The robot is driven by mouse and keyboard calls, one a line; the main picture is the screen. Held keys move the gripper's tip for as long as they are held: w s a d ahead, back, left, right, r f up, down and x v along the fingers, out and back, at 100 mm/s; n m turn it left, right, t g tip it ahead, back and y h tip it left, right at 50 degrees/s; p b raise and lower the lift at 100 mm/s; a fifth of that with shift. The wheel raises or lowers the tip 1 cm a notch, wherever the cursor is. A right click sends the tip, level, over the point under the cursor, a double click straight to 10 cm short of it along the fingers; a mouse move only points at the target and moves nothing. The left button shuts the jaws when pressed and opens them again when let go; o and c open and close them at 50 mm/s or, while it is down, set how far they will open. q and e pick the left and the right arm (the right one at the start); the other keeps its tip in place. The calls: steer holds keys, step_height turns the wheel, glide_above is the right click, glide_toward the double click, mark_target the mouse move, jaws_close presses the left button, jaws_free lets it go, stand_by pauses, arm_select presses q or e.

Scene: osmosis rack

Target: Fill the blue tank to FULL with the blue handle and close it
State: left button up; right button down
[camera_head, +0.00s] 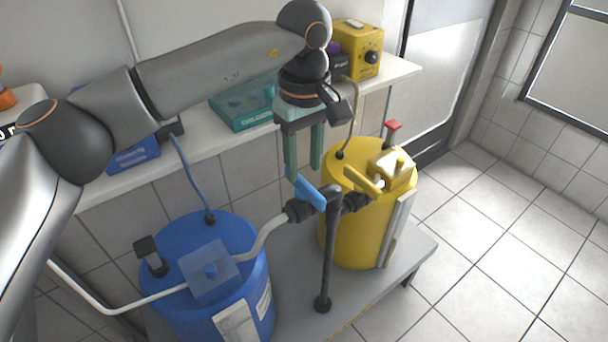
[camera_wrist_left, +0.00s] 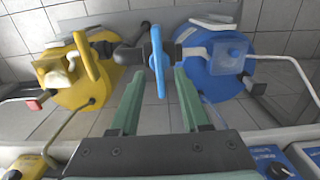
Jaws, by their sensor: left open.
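The blue tank (camera_head: 177,237) stands on a grey platform at the lower left of the head view, and at the right of the left wrist view (camera_wrist_left: 203,83). The blue handle (camera_head: 311,193) sits on a pipe valve right of the blue tank. In the left wrist view the blue handle (camera_wrist_left: 157,60) stands upright in the picture, between the two finger lines. My left gripper (camera_head: 303,174) hangs with its green fingers down, just above the blue handle. It is open and empty. The level strip on the tank is too small to read. My right gripper is out of view.
A yellow tank (camera_head: 345,232) with a yellow handle (camera_head: 363,180) stands close right of the blue handle. A black pipe post (camera_head: 328,260) rises beside it. A white shelf (camera_head: 190,165) with boxes runs behind. Tiled floor at right is clear.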

mark_target(304, 181)
arm_select(q)
steer(key=shift+f, duration=1.65)
jaws_close()
